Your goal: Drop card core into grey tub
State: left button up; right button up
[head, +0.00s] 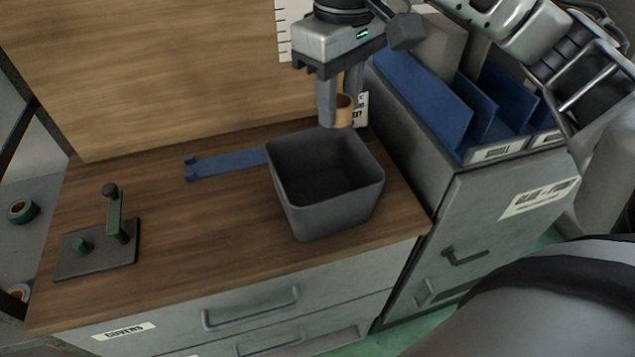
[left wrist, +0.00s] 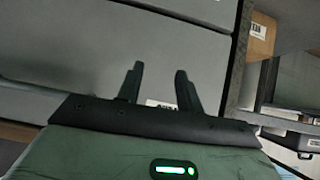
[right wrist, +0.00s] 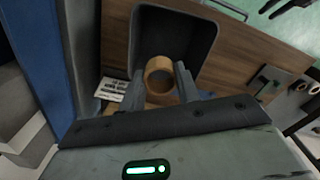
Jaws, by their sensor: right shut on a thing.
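The card core (right wrist: 159,76) is a tan cardboard ring. My right gripper (right wrist: 161,92) is shut on it, with a finger on each side. In the head view the core (head: 345,109) shows partly behind a finger of my right gripper (head: 338,112), above the back rim of the grey tub. The grey tub (head: 330,215) stands upright on the wooden worktop, and its visible inside is empty. In the right wrist view the tub (right wrist: 205,35) lies just beyond the core. My left gripper (left wrist: 158,85) is open and empty, in front of grey panels.
A blue strip (head: 226,164) lies left of the tub. A dark plate with a lever (head: 97,250) is at the worktop's left. Blue trays with dividers (head: 430,95) stand on the cabinet at right. The wooden panel (head: 170,60) rises behind.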

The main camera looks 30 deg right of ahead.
notch_tip(320, 180, down, 4)
jog(key=shift+w+r+b, duration=0.1)
jog(key=shift+r+b, duration=0.05)
jog(key=shift+b, duration=0.8)
jog(key=shift+f, duration=0.45)
pick_arm(q)
jog(key=shift+w+d+f, duration=0.25)
jog(key=shift+w+f, duration=0.05)
jog(key=shift+f, duration=0.05)
pick_arm(e)
jog(key=o, duration=1)
jog(key=shift+o, duration=0.2)
jog(key=shift+r, duration=0.2)
notch_tip(320, 180, up, 16)
jog(key=p, duration=0.4)
send_over(337, 123)
jog(key=w+d, duration=0.1)
jog(key=w, duration=0.1)
pick_arm(q)
jog(key=shift+s+a+r, duration=0.1)
jog(key=shift+a+r, duration=0.35)
jog(key=shift+r, duration=0.3)
pick_arm(e)
jog(key=shift+s+f, duration=0.15)
jog(key=shift+s, duration=0.1)
